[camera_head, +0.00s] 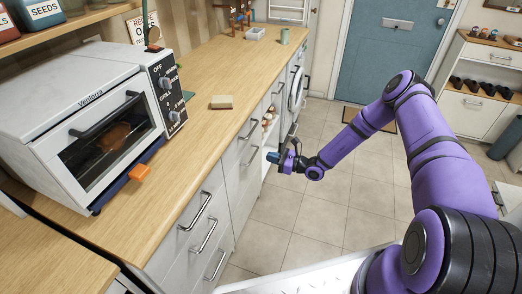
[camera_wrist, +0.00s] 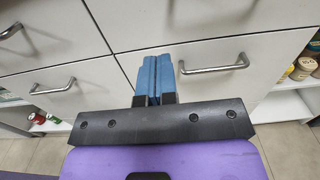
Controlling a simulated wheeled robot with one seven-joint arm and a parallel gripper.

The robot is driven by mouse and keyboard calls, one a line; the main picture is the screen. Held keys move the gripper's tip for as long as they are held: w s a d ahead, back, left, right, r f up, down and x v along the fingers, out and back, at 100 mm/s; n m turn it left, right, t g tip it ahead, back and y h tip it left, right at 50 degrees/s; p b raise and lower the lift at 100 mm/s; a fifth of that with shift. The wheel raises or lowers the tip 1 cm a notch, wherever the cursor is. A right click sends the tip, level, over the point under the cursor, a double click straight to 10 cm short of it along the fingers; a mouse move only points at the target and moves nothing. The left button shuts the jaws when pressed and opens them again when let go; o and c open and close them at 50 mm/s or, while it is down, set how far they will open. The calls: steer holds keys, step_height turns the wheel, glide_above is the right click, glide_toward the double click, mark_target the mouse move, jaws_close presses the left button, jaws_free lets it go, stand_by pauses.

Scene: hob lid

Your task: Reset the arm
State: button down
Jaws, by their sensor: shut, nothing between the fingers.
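My gripper (camera_head: 273,158) is at the end of my purple arm, in front of the white drawer fronts below the wooden counter. In the wrist view its blue fingers (camera_wrist: 155,75) are together with nothing between them. A metal drawer handle (camera_wrist: 213,67) lies just right of the fingertips in that view, and another handle (camera_wrist: 53,87) is to their left. I cannot tell whether the fingertips touch the drawer front (camera_wrist: 205,50). In the head view my arm is bent at the elbow and reaches left over the tiled floor.
A white toaster oven (camera_head: 100,115) stands on the wooden counter (camera_head: 205,125), with a small beige block (camera_head: 222,102) further back. Open shelves with jars (camera_wrist: 302,68) are right of the drawers in the wrist view. The tiled floor (camera_head: 310,225) is clear. A blue door (camera_head: 385,55) is at the back.

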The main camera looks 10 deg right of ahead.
steer(key=shift+s+d, duration=0.1)
steer(key=shift+d, duration=0.05)
steer(key=s+r+n+g+h, duration=0.2)
steer(key=s+r+n+g, duration=0.3)
steer(key=r, duration=0.6)
steer(key=s+r+n+g+h, duration=0.1)
steer(key=s+r+n+g, duration=0.15)
steer(key=r+n, duration=0.7)
steer(key=s+r+n+g+h, duration=0.2)
steer(key=s+r+n+g, duration=0.15)
steer(key=r, duration=1.05)
steer(key=s+d+r+n+t+h, duration=0.2)
steer(key=s+r, duration=0.4)
steer(key=s, duration=0.4)
steer(key=s+d+r+n+t+h, duration=0.2)
steer(key=s+d+r+h, duration=0.1)
steer(key=s+r, duration=0.4)
steer(key=s+d+r+n+t+h, duration=0.2)
steer(key=s+r+h, duration=0.3)
steer(key=s, duration=0.7)
steer(key=shift+s+d+r+n, duration=0.3)
steer(key=shift+d+r+n, duration=0.1)
steer(key=shift+d+r, duration=0.35)
